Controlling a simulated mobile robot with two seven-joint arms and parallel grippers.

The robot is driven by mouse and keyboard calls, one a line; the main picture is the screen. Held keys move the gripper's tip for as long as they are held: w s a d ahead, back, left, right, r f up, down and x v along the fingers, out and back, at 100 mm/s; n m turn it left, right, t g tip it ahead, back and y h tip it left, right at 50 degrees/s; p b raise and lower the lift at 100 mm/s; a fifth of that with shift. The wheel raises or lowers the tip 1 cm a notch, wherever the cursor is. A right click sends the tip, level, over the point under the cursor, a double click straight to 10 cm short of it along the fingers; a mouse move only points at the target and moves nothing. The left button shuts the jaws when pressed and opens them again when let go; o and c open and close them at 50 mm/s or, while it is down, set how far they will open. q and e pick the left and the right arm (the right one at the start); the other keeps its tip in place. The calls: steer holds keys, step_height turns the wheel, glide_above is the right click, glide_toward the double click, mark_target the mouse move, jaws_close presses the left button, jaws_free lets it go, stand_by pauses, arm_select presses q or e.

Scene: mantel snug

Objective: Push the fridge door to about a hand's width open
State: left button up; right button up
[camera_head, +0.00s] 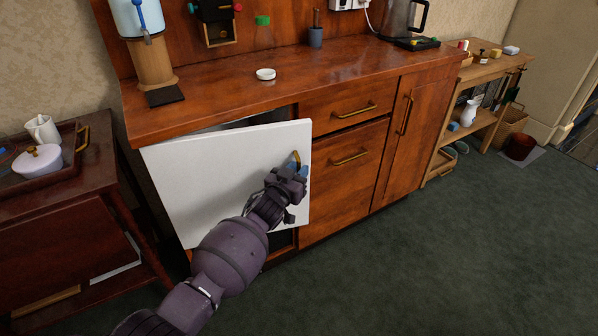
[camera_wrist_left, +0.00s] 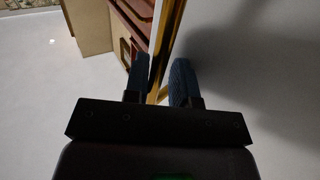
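The white fridge door (camera_head: 195,175) stands swung partly open from the counter front, with a dark gap above its top edge. Its brass handle (camera_head: 296,158) is near the door's right edge. My left gripper (camera_head: 294,172) is at this handle, in front of the door. The fridge inside is mostly hidden behind the door. My right gripper is not in view.
The wooden counter (camera_head: 330,85) above holds a small white dish (camera_head: 265,74) and a kettle (camera_head: 402,18). Closed drawers (camera_head: 345,160) stand right of the door. A dark side table (camera_head: 60,210) with a tray stands close on the left. Green carpet (camera_head: 430,260) is clear at front right.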

arm_select(q)
steer(key=shift+o, duration=0.8)
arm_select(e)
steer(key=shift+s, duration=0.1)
arm_select(q)
steer(key=shift+s, duration=0.1)
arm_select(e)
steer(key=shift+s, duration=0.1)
arm_select(q)
steer(key=p+v, duration=0.3)
steer(key=v, duration=0.7)
steer(key=shift+s+p, duration=0.35)
steer(key=shift+p, duration=0.05)
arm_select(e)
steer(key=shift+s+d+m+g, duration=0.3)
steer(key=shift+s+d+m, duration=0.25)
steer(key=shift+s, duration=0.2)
arm_select(q)
steer(key=shift+a, duration=0.1)
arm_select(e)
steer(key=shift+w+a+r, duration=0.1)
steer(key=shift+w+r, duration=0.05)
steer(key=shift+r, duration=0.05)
